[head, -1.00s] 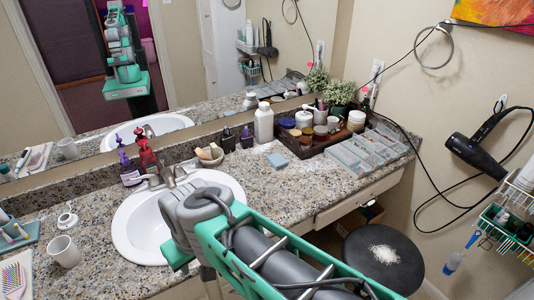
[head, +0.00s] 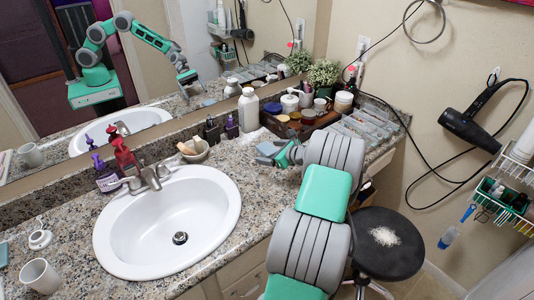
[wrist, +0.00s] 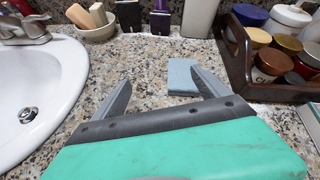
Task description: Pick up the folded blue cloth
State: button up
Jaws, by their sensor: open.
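The folded blue cloth (wrist: 182,76) lies flat on the granite counter in the wrist view, just ahead of my gripper (wrist: 161,76) and closer to its right finger. The right fingertip overlaps the cloth's right edge in the picture; I cannot tell whether they touch. My gripper is open with nothing between its fingers. In the head view my gripper (head: 268,152) is low over the counter to the right of the sink, and the cloth is hard to make out behind it.
The white sink (head: 168,222) is left of my gripper. A dark wooden tray (wrist: 243,60) of jars stands close on the right. A bowl (wrist: 95,28), dark bottles and a white bottle (head: 248,109) stand behind. A round stool (head: 388,250) is below the counter's front.

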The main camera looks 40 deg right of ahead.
aim_at(270, 151)
jog(key=s+d+m, duration=0.1)
jog(key=d+f+m, duration=0.1)
jog(key=d, duration=0.1)
jog(key=s+d+f+m+t+h, duration=0.1)
jog(key=shift+s+d, duration=0.15)
jog(key=shift+s, duration=0.15)
jog(key=x, duration=0.7)
jog(key=shift+w+f, duration=0.1)
jog(key=shift+w, duration=0.15)
jog(key=shift+c, duration=0.5)
jog(key=c, duration=1.5)
